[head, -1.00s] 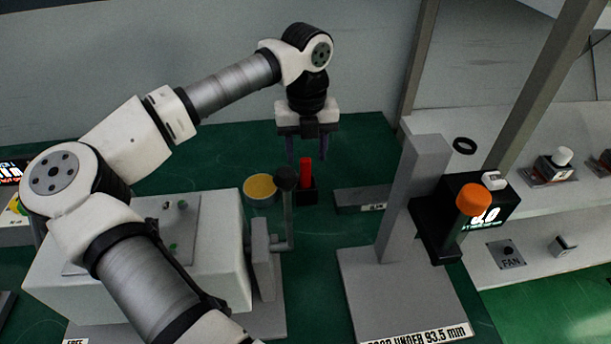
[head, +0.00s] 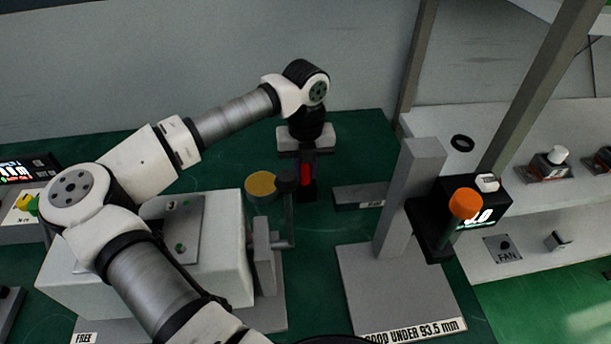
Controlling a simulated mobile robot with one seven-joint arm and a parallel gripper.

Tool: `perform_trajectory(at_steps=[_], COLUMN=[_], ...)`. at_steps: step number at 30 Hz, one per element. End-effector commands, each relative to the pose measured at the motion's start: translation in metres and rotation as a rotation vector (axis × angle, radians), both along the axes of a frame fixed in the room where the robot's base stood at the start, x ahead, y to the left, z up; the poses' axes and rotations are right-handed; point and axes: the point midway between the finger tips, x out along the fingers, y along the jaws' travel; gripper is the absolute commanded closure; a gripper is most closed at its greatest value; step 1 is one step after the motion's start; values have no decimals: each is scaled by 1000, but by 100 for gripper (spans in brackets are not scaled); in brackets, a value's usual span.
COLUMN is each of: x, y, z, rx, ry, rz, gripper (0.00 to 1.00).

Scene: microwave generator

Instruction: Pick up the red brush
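The red brush (head: 306,172) stands upright in a small black holder (head: 308,191) on the green table. Only part of its red body shows. My gripper (head: 304,172) points straight down over it, with its dark fingers around the upper part of the brush, one on each side. The fingers look apart. Whether they touch the brush is too small and dark to tell.
A grey post with a black knob (head: 287,178) stands just in front of the brush, beside a yellow-topped round container (head: 261,184). A low grey block (head: 360,197) lies to the right. A tall grey stand (head: 408,200) and a white box (head: 215,270) flank the area.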

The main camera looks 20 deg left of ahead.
Motion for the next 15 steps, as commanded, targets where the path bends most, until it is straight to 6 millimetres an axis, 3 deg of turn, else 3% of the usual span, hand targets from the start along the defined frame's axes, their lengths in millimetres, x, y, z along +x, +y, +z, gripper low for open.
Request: perform_trajectory(at_steps=[3,15], x=[0,0], y=[0,1], z=[0,8], rx=[0,3], ry=[0,-1], rz=[0,1], gripper=[100,100])
